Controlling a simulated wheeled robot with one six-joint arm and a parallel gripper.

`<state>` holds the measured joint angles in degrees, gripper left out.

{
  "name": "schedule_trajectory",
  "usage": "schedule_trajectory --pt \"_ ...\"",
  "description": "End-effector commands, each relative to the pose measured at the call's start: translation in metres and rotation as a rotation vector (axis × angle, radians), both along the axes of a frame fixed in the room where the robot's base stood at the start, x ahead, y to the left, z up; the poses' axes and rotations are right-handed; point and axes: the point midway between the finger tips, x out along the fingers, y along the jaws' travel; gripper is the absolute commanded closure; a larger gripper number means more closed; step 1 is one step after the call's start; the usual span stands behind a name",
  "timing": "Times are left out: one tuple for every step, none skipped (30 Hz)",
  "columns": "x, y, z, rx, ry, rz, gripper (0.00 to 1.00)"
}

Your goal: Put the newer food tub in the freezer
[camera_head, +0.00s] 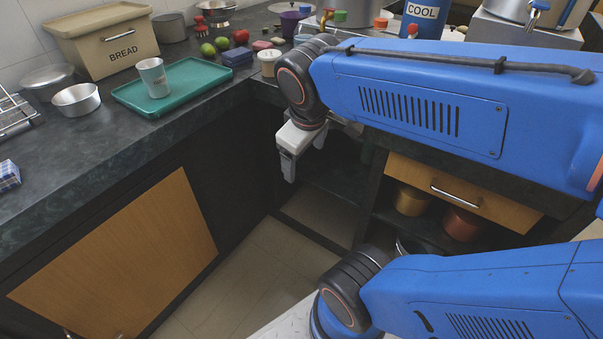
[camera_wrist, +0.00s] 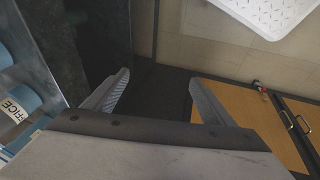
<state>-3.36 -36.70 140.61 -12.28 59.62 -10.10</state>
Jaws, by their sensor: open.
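My gripper (camera_head: 290,168) hangs in front of the counter corner, pointing down. In the wrist view its two fingers (camera_wrist: 158,98) are apart, with nothing between them. A small cream tub (camera_head: 268,65) stands at the counter's inner corner, behind and to the left of my gripper; I cannot tell whether it is a food tub or how new it is. No second such tub is clearly visible. I see nothing that I can identify as a freezer. My arm hides part of the right-hand counter.
A green tray (camera_head: 190,88) holds a pale cup (camera_head: 152,78). A bread bin (camera_head: 104,40), a metal bowl (camera_head: 76,100) and fruit crowd the left counter. Open shelves lie below a wooden drawer (camera_head: 470,195). The tiled floor (camera_head: 245,265) between cabinets is clear.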

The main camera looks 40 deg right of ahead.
Motion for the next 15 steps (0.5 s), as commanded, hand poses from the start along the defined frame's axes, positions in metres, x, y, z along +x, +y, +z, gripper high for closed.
schedule_trajectory --pt "-0.01 0.006 -0.003 0.057 -0.034 -0.057 0.22" --pt "-0.014 0.01 -0.005 0.091 -0.051 -0.087 0.22" --pt "-0.019 0.015 -0.007 0.132 -0.071 -0.125 0.22" --pt "-0.022 0.018 -0.009 0.16 -0.084 -0.153 0.22" --pt "-0.024 0.021 -0.01 0.184 -0.095 -0.175 0.22" --pt "-0.027 0.024 -0.011 0.211 -0.107 -0.2 0.22" --pt "-0.029 0.026 -0.012 0.229 -0.115 -0.217 0.22" --pt "-0.03 0.028 -0.013 0.243 -0.121 -0.23 0.22" --pt "-0.031 0.03 -0.014 0.259 -0.128 -0.243 0.32" --pt "-0.032 0.031 -0.014 0.266 -0.131 -0.251 0.38" --pt "-0.033 0.031 -0.014 0.272 -0.134 -0.256 0.38" --pt "-0.033 0.032 -0.014 0.276 -0.135 -0.261 0.38" --pt "-0.033 0.032 -0.014 0.277 -0.135 -0.263 0.38" --pt "-0.033 0.032 -0.014 0.276 -0.134 -0.261 0.38" --pt "-0.032 0.031 -0.015 0.271 -0.13 -0.256 0.38"
